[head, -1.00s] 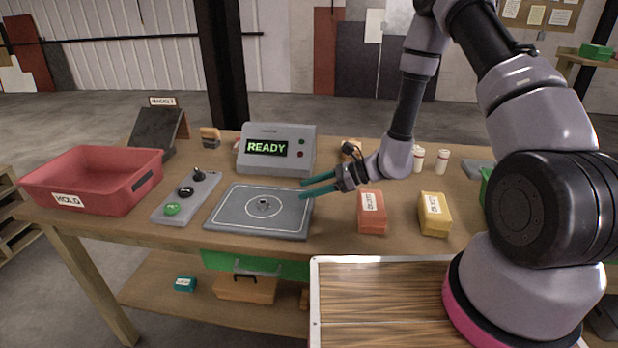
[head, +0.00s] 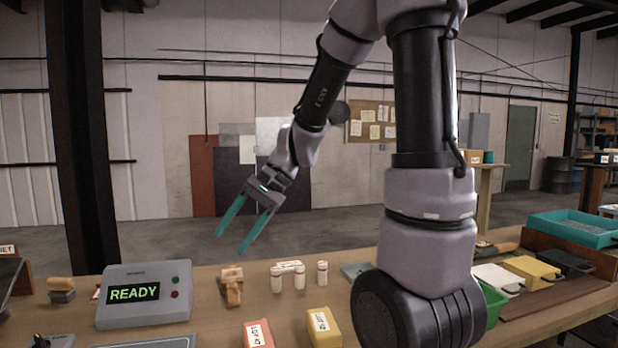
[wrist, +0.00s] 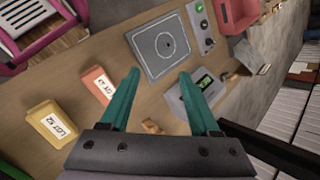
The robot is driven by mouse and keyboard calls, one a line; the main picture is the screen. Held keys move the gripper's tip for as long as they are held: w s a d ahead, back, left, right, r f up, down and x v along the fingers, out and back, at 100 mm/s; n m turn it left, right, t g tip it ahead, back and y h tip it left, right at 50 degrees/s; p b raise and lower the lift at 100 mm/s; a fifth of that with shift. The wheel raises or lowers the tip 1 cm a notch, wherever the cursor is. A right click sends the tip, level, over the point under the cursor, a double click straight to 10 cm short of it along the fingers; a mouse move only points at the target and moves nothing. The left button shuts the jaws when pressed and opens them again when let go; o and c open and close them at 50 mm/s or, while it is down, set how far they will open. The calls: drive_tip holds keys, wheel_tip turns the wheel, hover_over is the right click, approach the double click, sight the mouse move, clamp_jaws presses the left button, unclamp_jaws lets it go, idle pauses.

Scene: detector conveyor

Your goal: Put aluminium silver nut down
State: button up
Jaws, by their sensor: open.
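The grey detector plate (wrist: 151,62) lies on the workbench in the wrist view, with a white circle at its centre. A tiny dark spot inside the circle appears to be the silver nut (wrist: 168,43), too small to make out clearly. In the head view only the plate's far edge (head: 160,343) shows at the bottom, and the nut is out of frame. My gripper (head: 229,243) is open and empty, raised well above the bench. Its teal fingers also show spread apart in the wrist view (wrist: 159,72).
The grey detector box (head: 183,307) reads READY. An orange box (head: 257,336) and a yellow box (head: 323,327) stand right of the plate. White bottles (head: 299,278) stand behind them. A red bin (wrist: 238,14) lies beyond the button panel (wrist: 201,27).

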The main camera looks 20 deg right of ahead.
drive_tip(key=s+d+r+n+t+h, duration=0.3)
drive_tip(key=s+d+r+t+h, duration=0.2)
drive_tip(key=s+d+r, duration=0.3)
drive_tip(key=d+r+t, duration=0.1)
drive_tip(key=d+r, duration=0.3)
drive_tip(key=d, duration=0.1)
drive_tip(key=shift+s+t+h, duration=0.2)
drive_tip(key=shift+t+h, duration=0.1)
drive_tip(key=shift+a, duration=0.15)
